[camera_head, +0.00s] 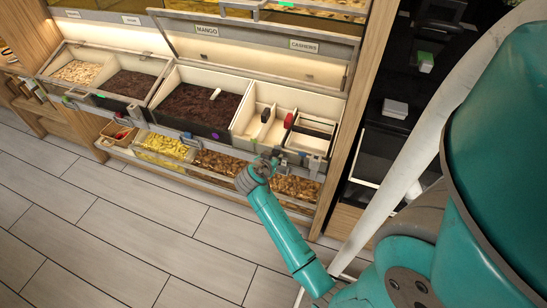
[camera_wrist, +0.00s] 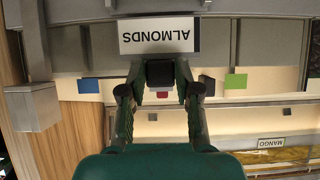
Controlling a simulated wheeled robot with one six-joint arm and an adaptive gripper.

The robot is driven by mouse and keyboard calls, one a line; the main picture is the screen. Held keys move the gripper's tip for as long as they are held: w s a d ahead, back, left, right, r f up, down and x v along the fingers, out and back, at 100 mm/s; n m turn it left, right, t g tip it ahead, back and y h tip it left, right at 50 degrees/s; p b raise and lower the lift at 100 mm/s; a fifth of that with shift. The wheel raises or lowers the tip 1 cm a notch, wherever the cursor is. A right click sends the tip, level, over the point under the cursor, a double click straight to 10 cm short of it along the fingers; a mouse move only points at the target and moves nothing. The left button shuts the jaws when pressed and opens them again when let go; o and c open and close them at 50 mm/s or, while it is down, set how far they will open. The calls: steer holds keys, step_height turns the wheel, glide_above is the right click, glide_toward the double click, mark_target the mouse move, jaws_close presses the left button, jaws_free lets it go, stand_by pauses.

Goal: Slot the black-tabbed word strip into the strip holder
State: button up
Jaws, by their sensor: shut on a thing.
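My gripper (camera_wrist: 160,92) is shut on the dark block-shaped tab (camera_wrist: 160,73) of a white word strip (camera_wrist: 158,35). The strip reads ALMONDS, upside down in the wrist view. It lies in front of a grey metal rail (camera_wrist: 235,42), with a grey bracket-like part (camera_wrist: 150,6) at its upper edge. I cannot tell whether that part is the strip holder or whether the strip touches it. In the head view my gripper (camera_head: 266,164) is low at the front of the bins, near the rail; the strip cannot be made out there.
Blue (camera_wrist: 88,85) and green (camera_wrist: 235,81) tabs sit either side of my fingers. A grey box-like fitting (camera_wrist: 32,107) stands at the left. Bins of dark food (camera_head: 200,104) rise behind the gripper; lower bins of nuts (camera_head: 220,165) lie below. The tiled floor (camera_head: 120,220) is clear.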

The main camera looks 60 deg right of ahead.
steer(key=shift+f, duration=2.3)
stand_by(0.5)
steer(key=o, duration=1)
steer(key=shift+o, duration=0.2)
steer(key=v, duration=1.2)
